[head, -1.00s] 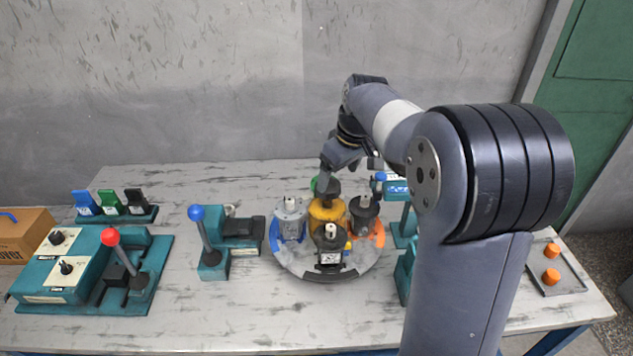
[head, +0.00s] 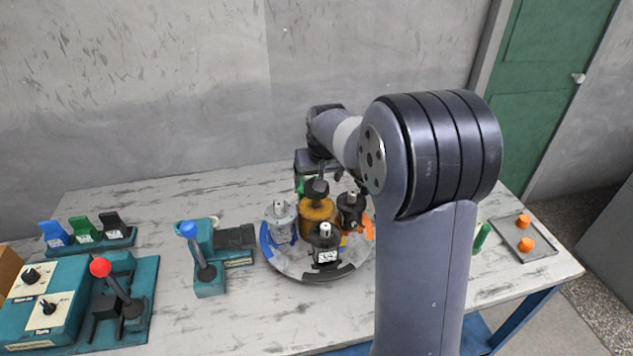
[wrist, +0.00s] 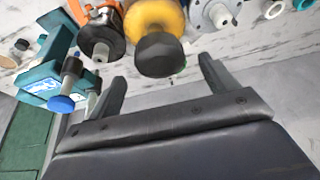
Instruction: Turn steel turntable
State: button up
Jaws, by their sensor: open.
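The steel turntable (head: 284,264) is a round grey disc on the table in the head view. It carries a silver motor (head: 281,224) on the left, a black motor (head: 325,247) at the front and a dark motor (head: 350,212) on the right. A yellow hub (head: 318,217) with a black knob (head: 317,188) stands at its middle. My gripper (wrist: 160,76) is open and empty behind the hub. In the wrist view the knob (wrist: 160,55) lies ahead, between the lines of the two fingers, apart from both. The fingertips are hard to make out in the head view.
A blue-ball lever unit (head: 208,262) stands left of the turntable; a red-ball lever panel (head: 105,290) is farther left. Several coloured tags (head: 84,229) stand behind it. A tray with orange pieces (head: 527,232) lies at the right. The front middle of the table is clear.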

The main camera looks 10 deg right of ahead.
jog(key=shift+x, duration=1.85)
jog(key=shift+c, duration=0.3)
jog(key=c, duration=1.3)
